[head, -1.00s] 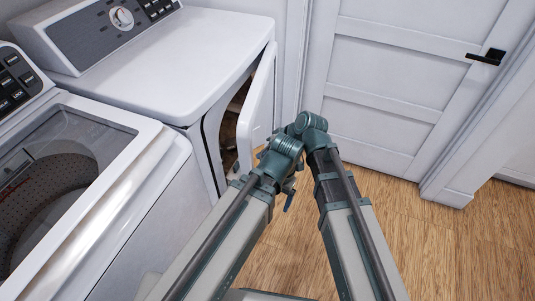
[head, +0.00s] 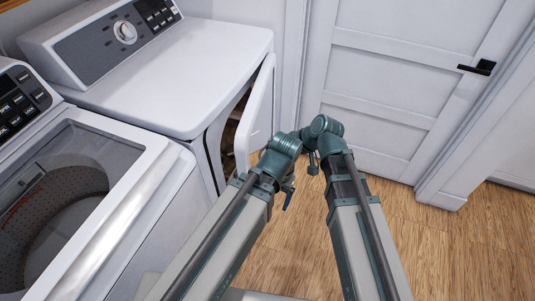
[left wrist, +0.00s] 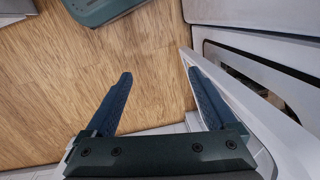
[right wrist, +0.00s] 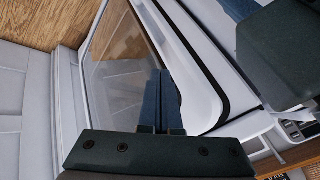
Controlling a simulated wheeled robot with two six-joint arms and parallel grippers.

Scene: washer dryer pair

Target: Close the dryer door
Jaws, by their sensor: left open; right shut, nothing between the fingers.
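The white dryer (head: 175,70) stands at the upper left in the head view. Its door (head: 259,112) is partly open, swung out from the front, with a dark gap behind it. My left gripper (left wrist: 161,76) is open; in the left wrist view one finger lies over the edge of the dryer door (left wrist: 235,95) and the other is over the floor. I cannot tell whether it touches. My right gripper (right wrist: 159,75) is shut and empty, its fingertips in front of a grey and white panel with a dark rim beside it. Both grippers are largely hidden by my arms in the head view.
A top-load washer (head: 160,165) stands left of the dryer. A closed white room door (head: 385,85) with a black handle is behind, to the right of the dryer. Wooden floor (head: 460,240) is clear at the right.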

